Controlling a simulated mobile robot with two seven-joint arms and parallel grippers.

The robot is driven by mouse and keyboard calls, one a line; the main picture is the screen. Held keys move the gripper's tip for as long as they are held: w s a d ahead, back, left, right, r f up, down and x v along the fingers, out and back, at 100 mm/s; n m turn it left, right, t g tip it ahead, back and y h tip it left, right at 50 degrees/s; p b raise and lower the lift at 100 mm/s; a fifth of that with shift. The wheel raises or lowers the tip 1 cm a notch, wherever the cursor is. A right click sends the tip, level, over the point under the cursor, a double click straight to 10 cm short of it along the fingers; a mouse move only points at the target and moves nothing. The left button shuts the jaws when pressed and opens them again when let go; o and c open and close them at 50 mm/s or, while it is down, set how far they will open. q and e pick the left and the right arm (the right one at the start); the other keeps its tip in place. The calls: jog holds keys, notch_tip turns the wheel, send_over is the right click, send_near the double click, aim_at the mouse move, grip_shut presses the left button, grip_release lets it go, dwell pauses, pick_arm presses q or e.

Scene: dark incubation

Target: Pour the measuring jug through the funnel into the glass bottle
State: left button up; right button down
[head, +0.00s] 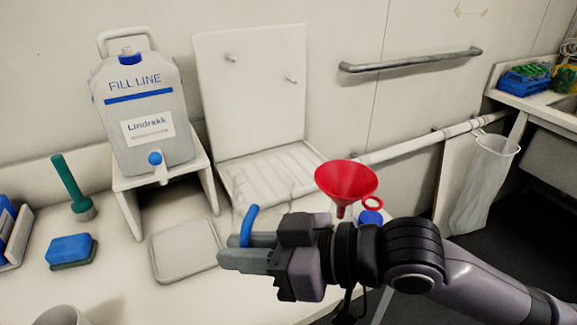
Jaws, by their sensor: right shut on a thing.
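The red funnel (346,180) stands upright, its wide mouth up, just behind my right wrist. What its stem sits in is hidden by my arm, and I cannot make out the glass bottle. My right gripper (232,256) reaches in from the right and is shut at a blue curved handle, which I take to be the measuring jug's (250,222). The jug's clear body is very faint against the white rack behind, so its fill and tilt cannot be told. My left gripper is not in view.
A white drying rack (250,95) stands behind. The Lindrekk container (145,110) with a blue tap sits on a white stand (128,200). A blue cap-like thing (371,217) is beside the funnel.

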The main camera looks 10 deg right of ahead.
jog(key=shift+f+h, duration=0.3)
jog(key=shift+f, duration=0.1)
jog(key=shift+f+n+h, duration=0.4)
jog(key=shift+f, duration=0.25)
